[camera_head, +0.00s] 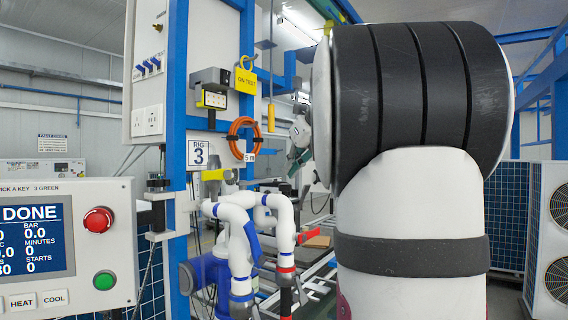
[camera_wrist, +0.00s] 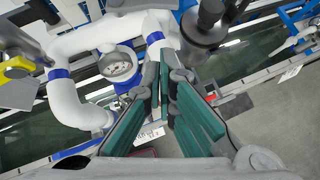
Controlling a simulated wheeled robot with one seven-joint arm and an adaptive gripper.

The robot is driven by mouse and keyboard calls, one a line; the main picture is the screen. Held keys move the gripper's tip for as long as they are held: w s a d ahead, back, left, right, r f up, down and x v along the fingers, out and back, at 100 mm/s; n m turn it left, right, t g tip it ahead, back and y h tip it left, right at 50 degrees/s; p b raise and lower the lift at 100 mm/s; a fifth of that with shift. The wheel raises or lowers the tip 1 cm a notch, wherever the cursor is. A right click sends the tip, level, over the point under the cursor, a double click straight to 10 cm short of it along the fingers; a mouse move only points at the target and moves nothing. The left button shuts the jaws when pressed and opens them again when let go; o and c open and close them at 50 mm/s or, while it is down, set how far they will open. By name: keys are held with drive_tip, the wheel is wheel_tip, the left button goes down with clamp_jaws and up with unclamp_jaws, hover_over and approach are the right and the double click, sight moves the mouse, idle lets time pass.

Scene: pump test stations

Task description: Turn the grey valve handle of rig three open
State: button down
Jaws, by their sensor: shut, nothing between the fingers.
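The rig three sign (camera_head: 200,153) is on a blue post in the head view. White pipes with blue and red bands (camera_head: 236,212) stand below it. In the wrist view a white pipe with blue bands (camera_wrist: 72,95) bends around a round gauge (camera_wrist: 118,68). A dark grey cylindrical fitting (camera_wrist: 206,40) stands beyond the fingertips; I cannot tell whether it is the grey valve handle. My gripper (camera_wrist: 165,82) has its green-padded fingers together at the tips, with nothing held. In the head view my gripper (camera_head: 298,158) is partly hidden by my arm.
A control panel (camera_head: 68,248) with a red button stands at the left, its screen reading DONE. An orange coiled hose (camera_head: 243,138) and a yellow tag (camera_head: 246,81) hang on the rig. A yellow part (camera_wrist: 15,68) is at the wrist view's left. Bare floor (camera_wrist: 270,115) shows at right.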

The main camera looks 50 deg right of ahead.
sight(272, 180)
drive_tip(key=x, duration=0.6)
drive_tip(key=shift+w+f, duration=0.2)
drive_tip(key=shift+w, duration=0.15)
drive_tip(key=shift+w+d+r+p, duration=0.1)
drive_tip(key=shift+w+d+p, duration=0.15)
drive_tip(key=shift+w, duration=0.3)
drive_tip(key=shift+w+d+p, duration=0.15)
drive_tip(key=shift+w+p, duration=0.15)
drive_tip(key=shift+w, duration=0.2)
drive_tip(key=shift+w+d, duration=0.2)
drive_tip(key=shift+w, duration=0.4)
drive_tip(key=shift+p, duration=0.45)
